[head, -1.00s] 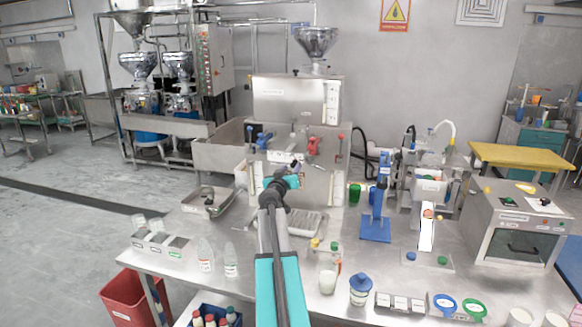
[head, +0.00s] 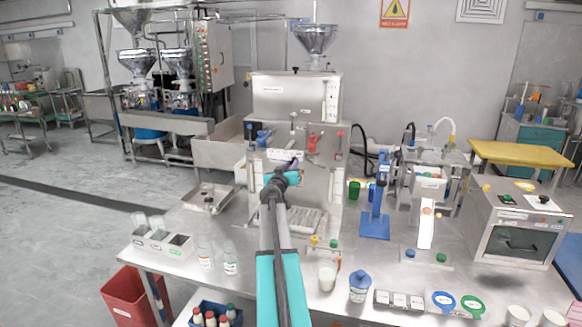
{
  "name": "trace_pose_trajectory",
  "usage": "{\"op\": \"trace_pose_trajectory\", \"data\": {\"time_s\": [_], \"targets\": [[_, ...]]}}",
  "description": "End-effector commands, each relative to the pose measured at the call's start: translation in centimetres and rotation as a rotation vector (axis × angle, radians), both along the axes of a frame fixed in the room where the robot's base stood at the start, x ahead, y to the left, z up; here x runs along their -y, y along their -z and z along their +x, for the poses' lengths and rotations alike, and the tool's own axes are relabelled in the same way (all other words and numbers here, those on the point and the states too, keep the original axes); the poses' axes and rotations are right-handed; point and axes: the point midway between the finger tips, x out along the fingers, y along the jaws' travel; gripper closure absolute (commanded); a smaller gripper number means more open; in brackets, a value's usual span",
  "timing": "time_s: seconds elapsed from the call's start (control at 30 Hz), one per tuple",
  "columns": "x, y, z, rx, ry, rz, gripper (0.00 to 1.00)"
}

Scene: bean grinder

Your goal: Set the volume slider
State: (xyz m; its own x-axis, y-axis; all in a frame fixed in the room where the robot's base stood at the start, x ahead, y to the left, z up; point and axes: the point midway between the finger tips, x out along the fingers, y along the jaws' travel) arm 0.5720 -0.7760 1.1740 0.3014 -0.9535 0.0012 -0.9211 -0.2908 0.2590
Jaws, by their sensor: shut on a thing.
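The bean grinder (head: 265,98) is a steel machine with a metal hopper on top, standing at the back of the steel table. My gripper (head: 293,164) is at the grinder's front, by a pale panel (head: 270,154) below the blue and red handles. Its jaws are shut on a small part there, which I take to be the volume slider's knob. My own wrist hides most of the knob and its track, so I cannot read the setting.
A blue handle (head: 262,138) and a red handle (head: 312,143) sit just above my gripper. A blue press stand (head: 376,212) is to the right.

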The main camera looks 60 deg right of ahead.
Motion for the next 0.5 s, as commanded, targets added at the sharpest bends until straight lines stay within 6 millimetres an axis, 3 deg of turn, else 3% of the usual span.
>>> {"op": "trace_pose_trajectory", "data": {"time_s": [0.17,0.5], "targets": [[-0.1,0.1,0.5,0.001,-0.001,0.000,1.00],[-0.8,0.2,3.2,0.002,-0.002,-0.003,1.00]]}}
